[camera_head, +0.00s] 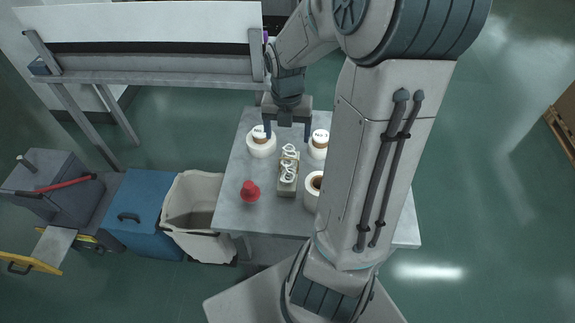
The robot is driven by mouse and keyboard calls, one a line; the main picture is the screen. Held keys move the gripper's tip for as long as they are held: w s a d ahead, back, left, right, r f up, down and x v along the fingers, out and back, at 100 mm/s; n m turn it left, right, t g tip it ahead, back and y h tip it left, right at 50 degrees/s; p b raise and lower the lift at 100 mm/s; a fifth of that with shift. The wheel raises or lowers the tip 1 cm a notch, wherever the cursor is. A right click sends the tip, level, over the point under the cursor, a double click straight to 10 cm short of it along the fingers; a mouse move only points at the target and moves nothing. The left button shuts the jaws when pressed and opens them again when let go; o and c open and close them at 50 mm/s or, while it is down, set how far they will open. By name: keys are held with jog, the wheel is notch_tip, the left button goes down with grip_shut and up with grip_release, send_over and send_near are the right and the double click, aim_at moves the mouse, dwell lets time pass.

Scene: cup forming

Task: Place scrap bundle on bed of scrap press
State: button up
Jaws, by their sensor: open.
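A small tan block with white looped strips on top, which looks like the scrap bundle (287,185), lies on the grey table (236,172) in the middle. My gripper (287,135) points down with its two fingers spread, over the table behind the bundle in the picture. Nothing shows between the fingers. At the far left stands a grey machine with a red lever (48,180), which may be the scrap press. A flat plate in a yellow frame (52,247) sits low in front of it. I cannot tell for certain which part is the bed.
White rolls (262,149) (320,150) stand on both sides of the gripper, and another roll (312,190) is right of the bundle. A red object (250,191) is left of it. A blue box (138,215) and an open pale bin (196,200) stand between table and machine.

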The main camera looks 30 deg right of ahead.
jog(key=b, duration=0.3)
send_over(288, 171)
notch_tip(288, 171, down, 9)
jog(key=shift+s+a+r, duration=0.1)
jog(key=shift+a+r, duration=0.05)
jog(key=shift+d+f+b, duration=0.2)
jog(key=shift+f+b, duration=0.65)
jog(key=shift+f, duration=1.9)
jog(key=shift+r, duration=0.1)
jog(key=c, duration=1.2)
jog(key=shift+c, duration=0.2)
